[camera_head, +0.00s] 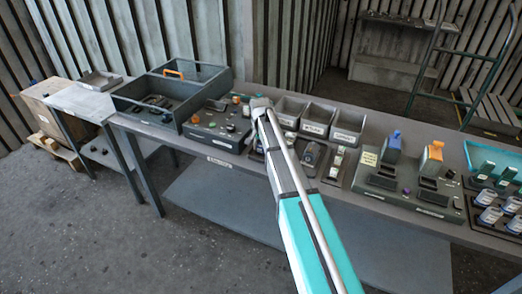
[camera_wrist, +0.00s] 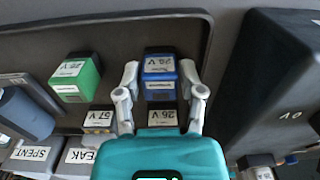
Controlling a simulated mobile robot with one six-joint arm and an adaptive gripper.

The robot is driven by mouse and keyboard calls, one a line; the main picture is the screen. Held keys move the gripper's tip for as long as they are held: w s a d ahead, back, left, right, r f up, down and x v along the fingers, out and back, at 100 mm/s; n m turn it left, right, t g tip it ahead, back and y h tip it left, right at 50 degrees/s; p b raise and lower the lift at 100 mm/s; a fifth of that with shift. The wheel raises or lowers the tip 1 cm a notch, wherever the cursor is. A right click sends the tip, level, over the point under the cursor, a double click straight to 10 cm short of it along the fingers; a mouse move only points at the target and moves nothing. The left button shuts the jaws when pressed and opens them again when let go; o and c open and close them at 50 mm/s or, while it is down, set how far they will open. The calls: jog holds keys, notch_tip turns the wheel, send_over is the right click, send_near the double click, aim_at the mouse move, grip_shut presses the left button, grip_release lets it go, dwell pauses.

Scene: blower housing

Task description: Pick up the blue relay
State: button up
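The blue relay (camera_wrist: 160,90) stands in a dark tray in the wrist view, with white labels on its top and front. My gripper (camera_wrist: 159,72) has its two fingers apart, one on each side of the blue relay. A narrow gap seems to show between each fingertip and the relay, so the gripper looks open; contact cannot be told for sure. In the head view my arm reaches over the workbench, and its end hides the relay.
A green relay (camera_wrist: 77,76) stands left of the blue one. Other labelled relays (camera_wrist: 162,118) sit close by my gripper. A large dark box (camera_wrist: 275,80) is at the right. In the head view, grey bins (camera_head: 316,119) line the bench's back; an open toolbox (camera_head: 190,85) stands left.

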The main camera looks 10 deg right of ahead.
jog(key=c, duration=0.3)
jog(key=shift+r, duration=0.1)
jog(key=shift+c, duration=0.2)
jog(key=shift+r+p, duration=0.95)
jog(key=shift+p, duration=0.15)
jog(key=s+r+p, duration=1)
jog(key=s+r, duration=0.1)
jog(key=s, duration=0.3)
jog(key=shift+d+p, duration=0.3)
jog(key=shift+p, duration=0.1)
notch_tip(320, 180, up, 3)
jog(key=p, duration=0.3)
jog(key=shift+f, duration=0.15)
